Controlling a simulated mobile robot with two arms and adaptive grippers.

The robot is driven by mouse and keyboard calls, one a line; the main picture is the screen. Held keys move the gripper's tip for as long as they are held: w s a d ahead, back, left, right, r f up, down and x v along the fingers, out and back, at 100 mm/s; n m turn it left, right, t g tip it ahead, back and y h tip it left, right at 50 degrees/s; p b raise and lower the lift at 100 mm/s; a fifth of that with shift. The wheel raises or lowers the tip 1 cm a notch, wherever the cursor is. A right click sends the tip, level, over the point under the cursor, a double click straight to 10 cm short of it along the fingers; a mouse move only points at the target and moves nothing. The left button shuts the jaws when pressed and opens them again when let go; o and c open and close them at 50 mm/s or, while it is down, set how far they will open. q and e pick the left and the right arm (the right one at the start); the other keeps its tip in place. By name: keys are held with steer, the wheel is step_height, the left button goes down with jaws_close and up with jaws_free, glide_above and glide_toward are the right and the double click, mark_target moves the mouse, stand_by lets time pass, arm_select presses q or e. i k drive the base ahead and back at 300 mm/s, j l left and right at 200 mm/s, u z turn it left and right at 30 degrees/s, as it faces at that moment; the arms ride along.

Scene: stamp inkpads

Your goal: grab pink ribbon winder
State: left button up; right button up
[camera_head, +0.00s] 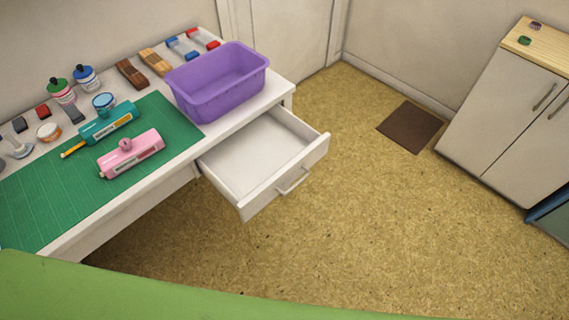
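A pink block-shaped device with a round knob on top, which looks like the pink ribbon winder (131,157), lies on the green cutting mat (40,205) near the front edge of the white desk. It lies slantwise, with a pale label on its front side. A teal device (108,123) of similar shape lies just behind it, apart from it. Neither of my grippers is in view, and nothing touches the pink device.
A purple bin (215,97) stands right of the mat. Below it an empty white drawer (262,150) is pulled open. A yellow pencil (73,149), bottles (62,91), inkpads and stamps line the desk.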

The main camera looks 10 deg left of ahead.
mark_target(112, 165)
steer(key=u, duration=1.45)
steer(key=l+u, duration=0.2)
steer(key=u, duration=0.15)
steer(key=i+l+u, duration=0.1)
steer(key=u, duration=0.3)
steer(key=k+l, duration=0.05)
steer(key=l, duration=0.05)
